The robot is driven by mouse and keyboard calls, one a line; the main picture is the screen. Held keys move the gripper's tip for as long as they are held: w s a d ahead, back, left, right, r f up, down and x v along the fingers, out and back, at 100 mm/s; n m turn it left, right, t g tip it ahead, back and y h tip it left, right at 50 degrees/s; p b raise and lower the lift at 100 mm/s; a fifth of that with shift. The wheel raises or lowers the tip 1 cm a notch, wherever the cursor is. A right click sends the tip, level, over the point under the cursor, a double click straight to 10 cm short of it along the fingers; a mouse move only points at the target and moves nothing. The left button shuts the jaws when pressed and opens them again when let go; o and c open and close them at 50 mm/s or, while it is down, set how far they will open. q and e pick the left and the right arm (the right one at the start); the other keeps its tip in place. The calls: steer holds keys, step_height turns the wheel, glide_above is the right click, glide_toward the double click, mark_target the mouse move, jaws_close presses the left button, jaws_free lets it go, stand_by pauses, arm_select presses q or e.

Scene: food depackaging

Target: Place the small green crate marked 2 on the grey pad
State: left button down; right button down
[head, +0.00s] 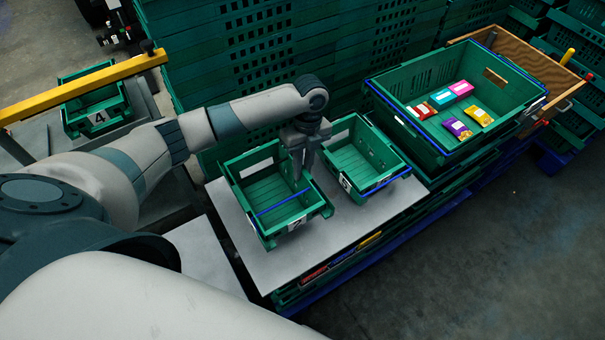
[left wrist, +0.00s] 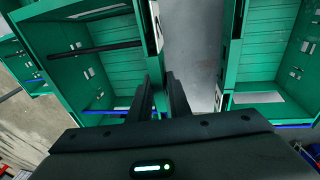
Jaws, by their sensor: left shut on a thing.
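The small green crate marked 2 (head: 283,229) is at the left part of a grey top in the head view, open side up. My left gripper (head: 303,172) points down at its right wall and is shut on that wall. In the left wrist view, the fingers (left wrist: 160,98) straddle the wall of the left-hand crate (left wrist: 100,72). I cannot tell whether the crate touches the surface. The grey top (head: 330,235) under it is flat; a lower grey surface (head: 203,256) lies to its left. My right gripper is not in view.
A second small green crate (head: 388,172) stands close on the right. A large green crate (head: 440,150) with several colourful packets is beyond it. Crate 4 (head: 97,119) sits at left behind a yellow bar (head: 85,87). Stacked green crates (head: 240,45) close off the back.

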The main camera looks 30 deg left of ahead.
arm_select(q)
steer(key=shift+f+p, duration=0.35)
steer(key=shift+f, duration=0.15)
step_height(320, 180, down, 2)
steer(key=shift+p, duration=0.45)
steer(key=shift+f, duration=0.65)
steer(key=c, duration=1.6)
jaws_free()
steer(key=shift+c, duration=0.2)
